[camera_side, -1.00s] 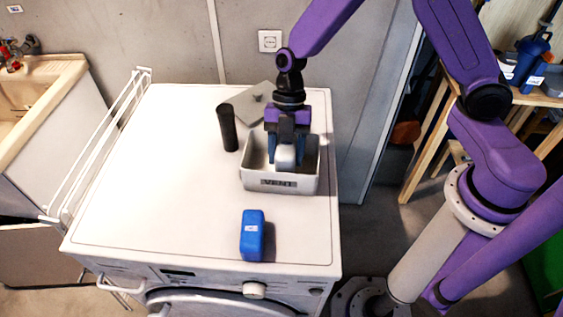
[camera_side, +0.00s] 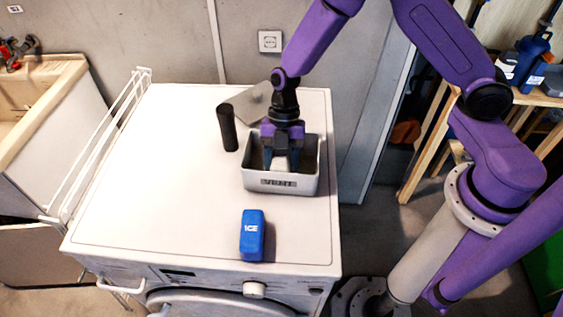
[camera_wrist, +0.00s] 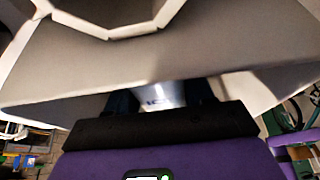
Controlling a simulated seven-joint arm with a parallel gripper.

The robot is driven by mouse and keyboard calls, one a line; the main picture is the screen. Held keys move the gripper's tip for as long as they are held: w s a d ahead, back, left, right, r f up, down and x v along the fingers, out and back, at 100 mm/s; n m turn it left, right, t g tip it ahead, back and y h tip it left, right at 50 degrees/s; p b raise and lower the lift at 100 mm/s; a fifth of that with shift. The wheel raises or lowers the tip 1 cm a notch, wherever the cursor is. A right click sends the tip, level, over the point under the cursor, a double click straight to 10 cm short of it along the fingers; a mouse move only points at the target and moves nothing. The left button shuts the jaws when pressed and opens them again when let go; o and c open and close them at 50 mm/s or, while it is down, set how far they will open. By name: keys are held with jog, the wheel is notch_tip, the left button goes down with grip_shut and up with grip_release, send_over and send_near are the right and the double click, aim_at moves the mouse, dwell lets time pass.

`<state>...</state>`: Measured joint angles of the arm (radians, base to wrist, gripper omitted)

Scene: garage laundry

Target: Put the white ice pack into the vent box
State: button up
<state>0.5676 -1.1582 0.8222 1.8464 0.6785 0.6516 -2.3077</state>
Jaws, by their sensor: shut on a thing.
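The vent box (camera_side: 258,185) is an open white box with a blurred dark label on its front, standing on the washing machine top. My gripper (camera_side: 281,165) points down into it, with its fingers below the rim. In the wrist view the white ice pack (camera_wrist: 163,94) shows as a pale piece with blurred lettering between the dark fingers of my gripper (camera_wrist: 163,102). My gripper is shut on it.
A blue ice pack (camera_side: 253,236) marked ICE lies in front of the box. A dark upright cylinder (camera_side: 228,128) stands close to the box's left, with a grey plate (camera_side: 252,104) behind. A white rail (camera_side: 100,140) borders the left edge. The left part of the top is clear.

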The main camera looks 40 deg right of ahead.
jog(key=o, duration=1.2)
jog(key=shift+f, duration=0.15)
jog(key=shift+s, duration=0.1)
jog(key=shift+d, duration=0.1)
jog(key=v, duration=1.2)
jog(key=shift+r, duration=0.35)
jog(key=s+d+r+m+t+h, duration=0.1)
jog(key=s+d+r+m, duration=0.1)
jog(key=s, duration=0.6)
jog(key=s+d+r+m+t+h, duration=0.1)
jog(key=s+d+r+m, duration=0.1)
jog(key=s+d+m, duration=0.3)
jog(key=s+d+r+m+t+h, duration=0.1)
jog(key=s+d+r+m, duration=0.2)
jog(key=s+m, duration=0.4)
jog(key=shift+s+d, duration=0.2)
jog(key=shift+s, duration=1.9)
